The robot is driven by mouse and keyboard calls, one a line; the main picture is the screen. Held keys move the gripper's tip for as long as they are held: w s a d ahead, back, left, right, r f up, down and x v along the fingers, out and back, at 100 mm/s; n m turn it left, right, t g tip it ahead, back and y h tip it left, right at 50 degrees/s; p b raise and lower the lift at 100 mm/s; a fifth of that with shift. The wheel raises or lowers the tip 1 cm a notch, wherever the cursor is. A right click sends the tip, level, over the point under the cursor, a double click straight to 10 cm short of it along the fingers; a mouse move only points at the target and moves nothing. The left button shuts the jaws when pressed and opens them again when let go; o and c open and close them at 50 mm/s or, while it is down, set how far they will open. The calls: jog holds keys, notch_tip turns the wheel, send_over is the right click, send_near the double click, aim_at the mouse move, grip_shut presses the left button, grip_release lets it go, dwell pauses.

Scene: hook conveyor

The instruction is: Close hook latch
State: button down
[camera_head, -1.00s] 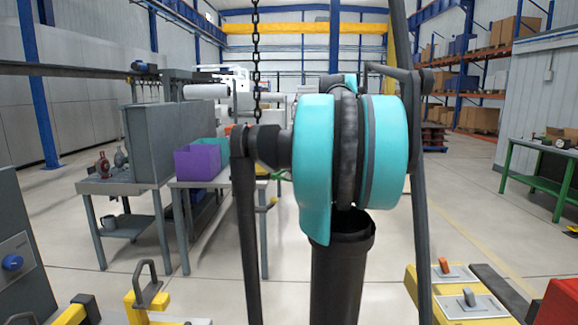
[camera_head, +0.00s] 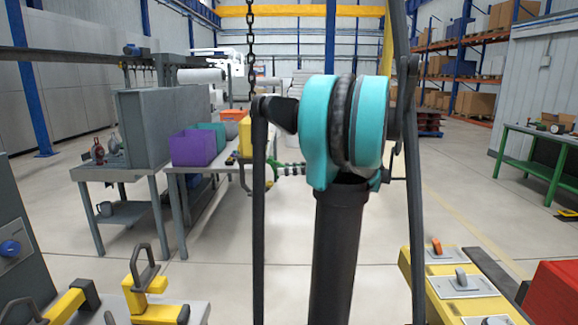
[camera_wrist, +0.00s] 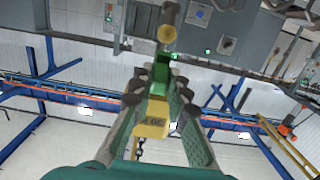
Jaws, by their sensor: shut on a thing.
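A yellow hook block (camera_head: 245,138) hangs on a dark chain (camera_head: 250,45), left of my arm in the head view. The dark hook (camera_head: 246,183) with a yellowish tip curves below it. My gripper (camera_head: 287,168) reaches in from the right beside the hook, small and partly behind my arm. In the wrist view the yellow block (camera_wrist: 152,122) shows between the fingers, with the chain (camera_wrist: 140,150) below it. My gripper's fingers (camera_wrist: 160,82) converge around a green part, apparently the latch (camera_wrist: 161,72). The rounded yellow hook tip (camera_wrist: 167,34) lies just beyond. The exact contact is partly hidden.
A purple bin (camera_head: 194,148) stands on a table behind the hook. A grey cabinet (camera_head: 150,125) is further left. Yellow fixtures (camera_head: 147,285) stand front left; a yellow box with switches (camera_head: 455,285) is front right. Open floor lies between.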

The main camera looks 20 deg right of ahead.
jog(key=shift+w+a+f+t+y, duration=0.1)
jog(key=shift+a+f+t+y, duration=0.2)
jog(key=shift+y, duration=0.45)
jog(key=shift+w+a+f+t+y, duration=0.1)
jog(key=shift+a+f+t+y, duration=0.2)
jog(key=shift+y, duration=0.4)
jog(key=shift+w+a+f+t+y, duration=0.15)
jog(key=shift+f+t+y, duration=0.25)
jog(key=shift+y, duration=0.35)
jog(key=c, duration=1.5)
grip_release()
notch_tip(320, 180, up, 10)
jog(key=shift+r, duration=0.1)
